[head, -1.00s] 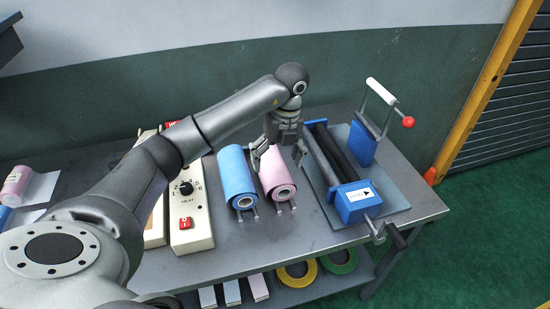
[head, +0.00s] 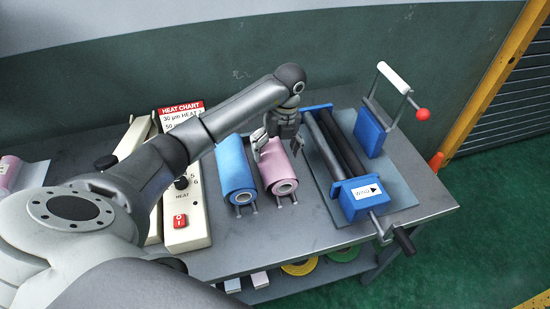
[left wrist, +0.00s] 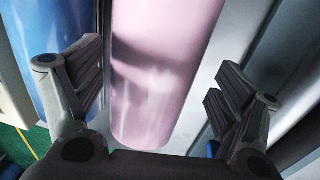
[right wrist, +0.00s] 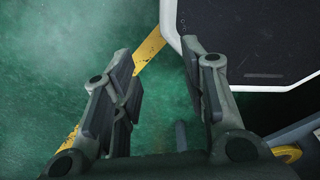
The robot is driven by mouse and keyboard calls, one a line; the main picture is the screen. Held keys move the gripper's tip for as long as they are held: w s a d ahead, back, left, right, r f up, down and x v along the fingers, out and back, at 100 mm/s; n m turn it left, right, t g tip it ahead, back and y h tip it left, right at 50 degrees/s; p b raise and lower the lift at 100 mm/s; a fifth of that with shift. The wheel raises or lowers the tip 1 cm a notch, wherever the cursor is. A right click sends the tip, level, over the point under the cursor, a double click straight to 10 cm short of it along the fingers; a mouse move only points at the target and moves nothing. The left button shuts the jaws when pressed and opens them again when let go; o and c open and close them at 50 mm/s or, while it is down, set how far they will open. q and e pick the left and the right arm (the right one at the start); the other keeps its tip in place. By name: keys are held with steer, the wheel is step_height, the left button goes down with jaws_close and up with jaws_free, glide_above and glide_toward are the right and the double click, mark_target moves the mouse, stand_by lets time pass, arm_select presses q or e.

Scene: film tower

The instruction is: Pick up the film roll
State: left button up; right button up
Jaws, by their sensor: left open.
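A pink film roll (head: 277,169) lies on a small stand on the grey table, its hollow end facing the front. A blue film roll (head: 235,172) lies on a stand just to its left. My left gripper (head: 279,145) is open over the rear part of the pink roll, fingers on either side. In the left wrist view the pink roll (left wrist: 155,95) runs between the open fingers (left wrist: 158,68), with gaps on both sides. The blue roll (left wrist: 58,50) is at the left edge. My right gripper (right wrist: 160,75) is open and empty above the green floor.
A blue-ended winder (head: 357,199) with a crank stands close to the right of the pink roll. A cream heat control box (head: 188,228) is left of the blue roll. A white-handled blue tool (head: 371,130) stands at the back right. Tape rolls (head: 300,266) lie on the lower shelf.

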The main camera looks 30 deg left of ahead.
mark_target(276, 150)
arm_select(q)
steer(key=f, duration=0.3)
steer(key=shift+s+f+p, duration=0.1)
steer(key=shift+s+p, duration=0.1)
steer(key=shift+p, duration=0.2)
steer(key=shift+a+f, duration=0.1)
steer(key=shift+f, duration=0.1)
steer(key=c, duration=0.9)
steer(key=shift+w+r, duration=0.1)
steer(key=c, duration=0.7)
arm_select(e)
steer(key=shift+w+a+r, duration=0.25)
steer(key=shift+w+r, duration=0.45)
arm_select(q)
steer(key=shift+r, duration=0.15)
arm_select(e)
steer(key=shift+f, duration=0.1)
